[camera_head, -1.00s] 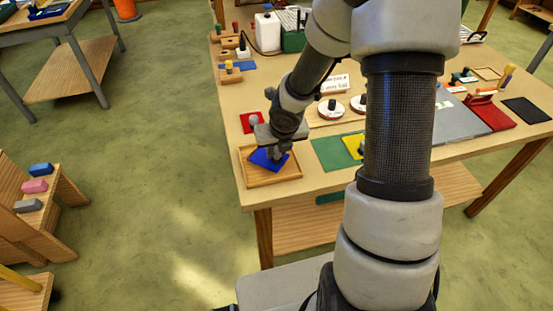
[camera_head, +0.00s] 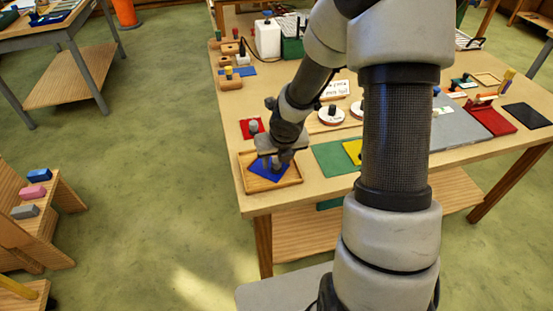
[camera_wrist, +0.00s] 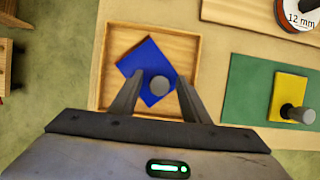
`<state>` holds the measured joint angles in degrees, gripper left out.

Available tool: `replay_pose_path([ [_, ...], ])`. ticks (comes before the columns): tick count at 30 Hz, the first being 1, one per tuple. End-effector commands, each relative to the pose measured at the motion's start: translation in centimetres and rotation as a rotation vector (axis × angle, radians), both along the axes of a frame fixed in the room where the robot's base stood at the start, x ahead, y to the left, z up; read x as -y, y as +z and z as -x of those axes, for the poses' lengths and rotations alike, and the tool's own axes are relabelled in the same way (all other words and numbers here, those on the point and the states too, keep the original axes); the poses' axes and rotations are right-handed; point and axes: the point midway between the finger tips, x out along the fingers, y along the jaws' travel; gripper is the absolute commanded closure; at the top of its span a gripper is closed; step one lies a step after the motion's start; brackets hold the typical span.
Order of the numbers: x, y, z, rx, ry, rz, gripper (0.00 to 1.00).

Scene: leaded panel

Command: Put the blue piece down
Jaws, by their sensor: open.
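The blue piece (camera_wrist: 139,59) is a flat blue square with a grey knob. It lies turned at an angle inside a shallow wooden tray (camera_wrist: 186,34). In the head view the blue piece (camera_head: 263,171) shows in the tray (camera_head: 292,181) at the table's near left corner. My gripper (camera_wrist: 157,99) is open, with its fingers on either side of the knob and apart from it. In the head view my gripper (camera_head: 271,163) is just over the blue piece and hides part of it.
A red piece (camera_head: 251,128) with a knob lies just behind the tray. A green mat (camera_head: 334,157) with a yellow piece (camera_wrist: 287,97) lies to the right. Round white weights (camera_head: 331,117) stand behind. The table's front edge is close to the tray.

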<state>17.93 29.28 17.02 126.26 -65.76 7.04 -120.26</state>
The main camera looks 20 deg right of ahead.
Motion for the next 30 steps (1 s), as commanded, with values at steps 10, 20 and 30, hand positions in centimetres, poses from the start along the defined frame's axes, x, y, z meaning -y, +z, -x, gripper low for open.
replay_pose_path([
  [10, 0.1, 7.5, 2.7, 0.001, -0.003, 0.001, 0.57],
  [20, 0.1, 10.5, 4.3, 0.0, 0.0, 0.001, 0.57],
  [30, 0.0, 10.6, 4.4, 0.0, 0.001, 0.001, 0.57],
])
